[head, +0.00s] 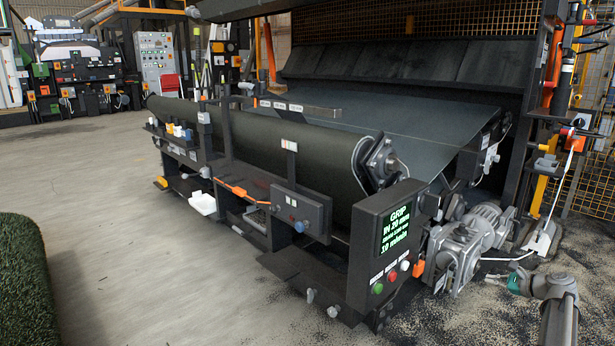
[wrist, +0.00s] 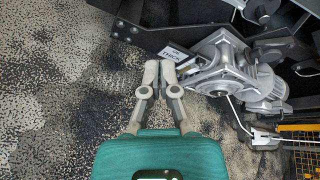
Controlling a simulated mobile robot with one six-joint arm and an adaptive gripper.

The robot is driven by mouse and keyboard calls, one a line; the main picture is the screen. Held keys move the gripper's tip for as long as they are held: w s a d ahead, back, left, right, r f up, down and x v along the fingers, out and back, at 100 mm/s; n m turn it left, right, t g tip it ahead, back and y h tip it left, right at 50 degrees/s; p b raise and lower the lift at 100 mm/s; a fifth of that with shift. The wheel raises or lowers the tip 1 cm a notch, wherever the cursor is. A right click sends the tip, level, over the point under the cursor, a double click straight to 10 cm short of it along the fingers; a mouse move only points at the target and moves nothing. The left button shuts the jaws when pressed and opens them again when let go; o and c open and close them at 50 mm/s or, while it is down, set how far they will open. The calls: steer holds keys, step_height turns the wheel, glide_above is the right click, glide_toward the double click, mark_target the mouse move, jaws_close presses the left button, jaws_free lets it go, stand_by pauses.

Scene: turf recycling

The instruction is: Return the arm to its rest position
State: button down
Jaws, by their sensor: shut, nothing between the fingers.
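My gripper (wrist: 160,68) shows in the wrist view with its two pale fingers side by side, shut and empty. It hangs over the dark-speckled floor, with the grey motor and gearbox (wrist: 228,68) just to its right.
The machine's control panel (head: 388,245) with a green display stands left of my arm. A dark roller (head: 265,140) spans the machine front. Yellow mesh fencing (wrist: 300,135) is at right. Concrete floor (head: 130,220) is open at left, beside a green turf roll (head: 25,280).

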steer(key=s+a+n+g+h+p, duration=0.15)
steer(key=a+n+g+p, duration=0.35)
steer(key=a, duration=0.9)
steer(key=s+a+n+g+p, duration=0.25)
steer(key=a+n, duration=0.35)
steer(key=a, duration=0.7)
steer(key=s+a+r+n+g+h+p, duration=0.2)
steer(key=s+a+n+h+p, duration=0.15)
steer(key=s+a+n, duration=0.35)
steer(key=s+a+r+n+g+h+p, duration=0.2)
steer(key=s+a+n+p, duration=0.2)
steer(key=s+a, duration=0.4)
step_height(320, 180, up, 38)
steer(key=w+p, duration=0.1)
steer(key=p, duration=3.6)
steer(key=shift+w+a+f, duration=0.15)
steer(key=shift+w, duration=0.05)
